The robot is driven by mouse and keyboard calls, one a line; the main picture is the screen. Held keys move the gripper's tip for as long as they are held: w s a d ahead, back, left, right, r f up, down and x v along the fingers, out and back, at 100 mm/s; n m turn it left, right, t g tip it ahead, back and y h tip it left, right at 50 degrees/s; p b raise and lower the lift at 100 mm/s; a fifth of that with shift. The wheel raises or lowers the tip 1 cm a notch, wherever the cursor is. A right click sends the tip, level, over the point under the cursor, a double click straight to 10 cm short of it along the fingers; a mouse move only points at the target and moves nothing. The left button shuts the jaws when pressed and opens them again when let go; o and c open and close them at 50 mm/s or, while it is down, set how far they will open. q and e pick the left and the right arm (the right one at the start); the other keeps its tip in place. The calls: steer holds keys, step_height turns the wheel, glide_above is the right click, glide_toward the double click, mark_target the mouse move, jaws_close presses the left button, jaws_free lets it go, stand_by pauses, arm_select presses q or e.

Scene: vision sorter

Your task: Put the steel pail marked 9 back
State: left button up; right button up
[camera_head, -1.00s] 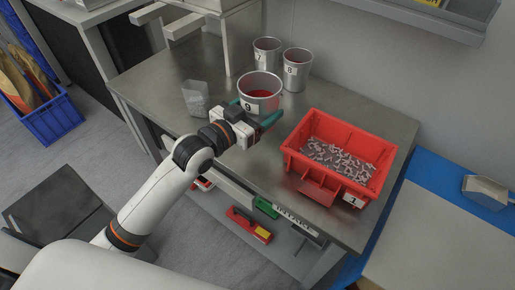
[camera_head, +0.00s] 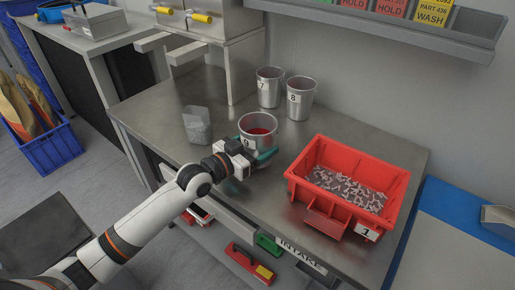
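The steel pail marked 9 (camera_head: 259,124) is upright at the middle of the metal table, with red inside it. My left gripper (camera_head: 256,147) reaches in from the left at the pail's near side. One teal finger lies along the pail's lower right side; the other is mostly hidden. The gripper appears shut on the pail. Whether the pail's base touches the table is hard to tell. Steel pails marked 7 (camera_head: 269,92) and 8 (camera_head: 299,104) stand behind it, near the wall. My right gripper is not in view.
A red bin marked 1 (camera_head: 325,217), with many small grey parts, stands to the right. A translucent container (camera_head: 196,125) stands left of pail 9. A post and shelf (camera_head: 245,68) rise at the back left. Bare tabletop lies between pail 9 and the bin.

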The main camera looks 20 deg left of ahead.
arm_select(q)
steer(key=shift+f, duration=0.55)
steer(key=shift+w, duration=0.35)
steer(key=o, duration=1.5)
steer(key=shift+a+f, duration=0.1)
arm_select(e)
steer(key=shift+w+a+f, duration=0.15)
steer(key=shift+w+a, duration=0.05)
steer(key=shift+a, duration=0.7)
arm_select(q)
steer(key=shift+s, duration=0.1)
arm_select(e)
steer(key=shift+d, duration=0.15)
arm_select(q)
steer(key=shift+s, duration=0.1)
steer(key=shift+s+a, duration=0.2)
steer(key=shift+s, duration=0.1)
steer(key=v, duration=1.1)
steer(key=shift+s, duration=0.1)
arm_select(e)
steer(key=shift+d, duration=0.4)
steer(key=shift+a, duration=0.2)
